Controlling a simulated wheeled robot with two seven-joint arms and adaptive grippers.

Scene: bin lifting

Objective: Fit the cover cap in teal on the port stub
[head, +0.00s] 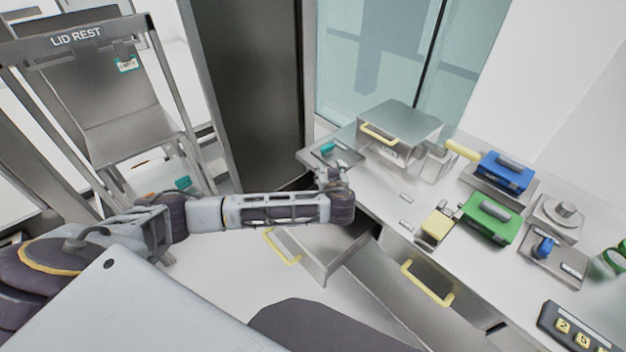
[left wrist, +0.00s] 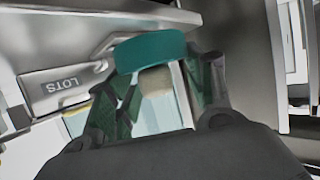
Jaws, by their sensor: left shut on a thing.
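The teal cover cap (left wrist: 150,52) sits between the fingertips of my left gripper (left wrist: 155,80) in the left wrist view, and the fingers are shut on it. In the head view my left gripper (head: 335,178) is at the far left end of the worktop, by a small grey tray (head: 350,157). The teal cap (head: 327,148) shows small just beyond its fingers. A grey square block with a round stub (head: 565,209) stands at the right of the worktop; it may be the port stub, but I cannot tell surely. My right gripper is not in view.
Blue (head: 505,172) and green (head: 489,219) handled boxes stand on the worktop (head: 385,200), left of the stub block. A steel box with a yellow handle (head: 400,127) stands behind. An open drawer (head: 322,250) juts out in front.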

